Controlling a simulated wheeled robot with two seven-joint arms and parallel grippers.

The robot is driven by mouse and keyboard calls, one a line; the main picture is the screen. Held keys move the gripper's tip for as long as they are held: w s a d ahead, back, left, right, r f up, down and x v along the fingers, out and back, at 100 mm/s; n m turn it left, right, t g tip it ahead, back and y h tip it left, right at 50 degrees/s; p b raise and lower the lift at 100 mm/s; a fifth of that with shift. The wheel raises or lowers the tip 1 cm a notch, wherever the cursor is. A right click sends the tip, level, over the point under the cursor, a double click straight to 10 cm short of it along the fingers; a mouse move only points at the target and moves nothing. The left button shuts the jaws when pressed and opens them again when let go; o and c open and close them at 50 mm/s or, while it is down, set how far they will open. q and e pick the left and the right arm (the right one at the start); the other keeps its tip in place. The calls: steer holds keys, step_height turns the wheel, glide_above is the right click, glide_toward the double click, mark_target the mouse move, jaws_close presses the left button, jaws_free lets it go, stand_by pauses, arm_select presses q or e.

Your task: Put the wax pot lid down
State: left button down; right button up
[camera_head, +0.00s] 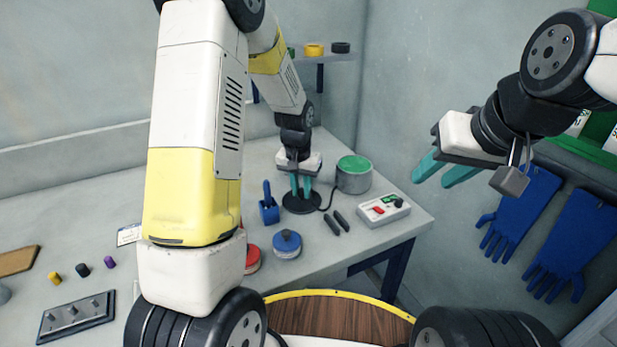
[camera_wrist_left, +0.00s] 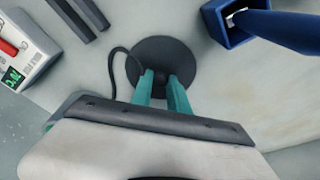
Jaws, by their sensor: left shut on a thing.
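The wax pot lid (camera_head: 300,206) is a dark round disc with a small knob. My left gripper (camera_head: 301,190) points down with its teal fingers shut on the knob. The lid is level, at or just above the grey tabletop; I cannot tell whether it touches. In the left wrist view the lid (camera_wrist_left: 160,47) shows beyond the fingertips (camera_wrist_left: 163,80). The wax pot (camera_head: 353,181) is a grey metal cylinder, uncovered, with a green top surface, just right of the lid. My right gripper (camera_head: 439,176) is open and empty, out past the table's right edge.
A blue holder (camera_head: 269,212) stands close left of the lid. A black cable (camera_head: 329,199) runs beside it. Dark bars (camera_head: 334,223) and a white control box (camera_head: 383,210) lie to the right. A blue-topped jar (camera_head: 287,246) and a red round item (camera_head: 252,260) are nearer.

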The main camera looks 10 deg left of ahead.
mark_target(300, 204)
arm_select(q)
steer(key=c, duration=1.3)
jaws_free()
steer(key=shift+f, duration=0.1)
steer(key=s+a+r+t, duration=0.1)
steer(key=s+r, duration=0.3)
steer(key=r, duration=0.3)
steer(key=s+r+h, duration=0.1)
steer(key=s+r, duration=0.2)
steer(key=r, duration=0.4)
steer(key=s+a+r+t, duration=0.1)
steer(key=s+r, duration=0.3)
steer(key=r, duration=0.3)
steer(key=s+r, duration=0.1)
steer(key=s, duration=0.3)
steer(key=s+r+n+t, duration=0.1)
steer(key=s, duration=0.4)
steer(key=s+r+t, duration=0.1)
steer(key=s, duration=0.3)
steer(key=shift+s+a+r+n+h, duration=0.2)
steer(key=shift+s+r+n+h, duration=0.1)
steer(key=shift+s+r+h, duration=0.1)
